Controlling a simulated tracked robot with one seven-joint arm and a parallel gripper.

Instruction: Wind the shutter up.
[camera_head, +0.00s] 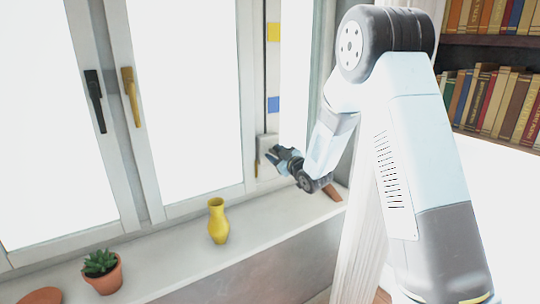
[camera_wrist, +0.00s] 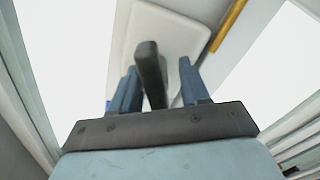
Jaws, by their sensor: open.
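A white wall box (camera_head: 265,145) sits low on the narrow strip right of the windows. It shows in the wrist view as a white rounded plate (camera_wrist: 172,30) with a dark lever or crank handle (camera_wrist: 149,62) standing out of it. My gripper (camera_head: 272,156) is at this box. In the wrist view its two blue fingers (camera_wrist: 158,85) are open, one on each side of the dark handle, with gaps visible. No shutter slats can be made out in the bright panes.
A yellow vase (camera_head: 218,222) and a potted succulent (camera_head: 102,272) stand on the windowsill (camera_head: 180,262). The windows have a black handle (camera_head: 95,100) and a yellow handle (camera_head: 131,96). A bookshelf (camera_head: 490,42) is at the right. The sill between vase and box is clear.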

